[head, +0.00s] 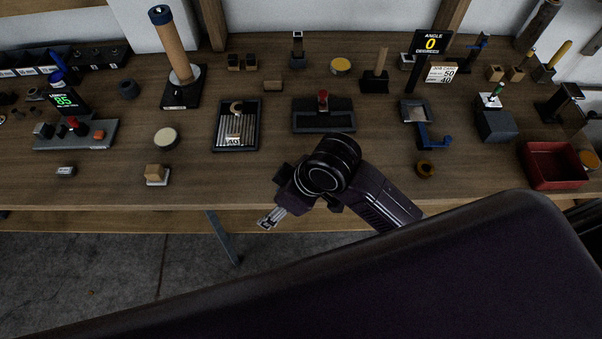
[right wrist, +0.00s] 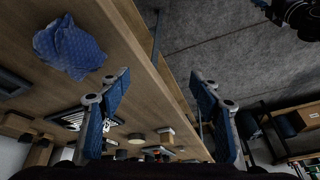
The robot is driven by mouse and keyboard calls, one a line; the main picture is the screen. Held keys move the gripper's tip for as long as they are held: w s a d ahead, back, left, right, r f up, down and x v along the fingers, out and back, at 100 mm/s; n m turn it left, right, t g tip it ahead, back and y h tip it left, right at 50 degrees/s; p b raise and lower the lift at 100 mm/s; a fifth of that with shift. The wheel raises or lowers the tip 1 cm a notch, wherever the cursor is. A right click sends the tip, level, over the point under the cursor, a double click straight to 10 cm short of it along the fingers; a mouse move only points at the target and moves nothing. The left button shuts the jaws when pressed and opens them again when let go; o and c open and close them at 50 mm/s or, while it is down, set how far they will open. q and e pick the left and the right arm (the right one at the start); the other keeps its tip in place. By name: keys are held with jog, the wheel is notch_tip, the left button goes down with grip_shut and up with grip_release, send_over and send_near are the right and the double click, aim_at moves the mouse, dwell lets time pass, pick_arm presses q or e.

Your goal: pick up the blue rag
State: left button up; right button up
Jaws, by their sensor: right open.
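The blue rag (right wrist: 70,48) is a crumpled, patterned cloth. It lies on the wooden bench top at the upper left of the right wrist view. I cannot make it out in the head view, where my arm covers part of the bench. My right gripper (head: 268,219) is by the bench's front edge in the head view. In the right wrist view its two blue-padded fingers (right wrist: 160,90) are spread with nothing between them. The rag is apart from it, beyond the left finger. My left gripper is not in view.
The wooden bench (head: 100,195) carries many small items. A ribbed tray (head: 223,137), a dark tray with a red knob (head: 310,122) and a red bin (head: 553,173) stand on it. Grey floor (head: 130,270) shows below the front edge. My large dark arm link fills the lower right.

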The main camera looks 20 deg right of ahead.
jog(key=w+n, duration=0.1)
jog(key=w+r+n+g+h, duration=0.1)
jog(key=w+n, duration=0.1)
jog(key=n, duration=0.1)
jog(key=shift+w+d+r+g, duration=0.1)
jog(key=shift+w+r+g, duration=0.15)
jog(key=shift+w+g, duration=0.05)
jog(key=w+d+r+h, duration=0.1)
jog(key=d, duration=0.1)
jog(key=w+d+r+n+h, duration=0.1)
jog(key=d, duration=0.2)
jog(key=w+d+g+h, duration=0.1)
jog(key=w+d, duration=0.1)
jog(key=shift+w+d+r, duration=0.1)
jog(key=shift+d+r, duration=0.2)
jog(key=shift+r, duration=0.1)
jog(key=f, duration=0.2)
jog(key=f+p, duration=0.1)
jog(key=f, duration=0.3)
jog(key=shift+d+f+p, duration=0.3)
jog(key=shift+d+f, duration=0.1)
jog(key=shift+w+f, duration=0.1)
jog(key=shift+f, duration=0.35)
jog(key=c, duration=1.2)
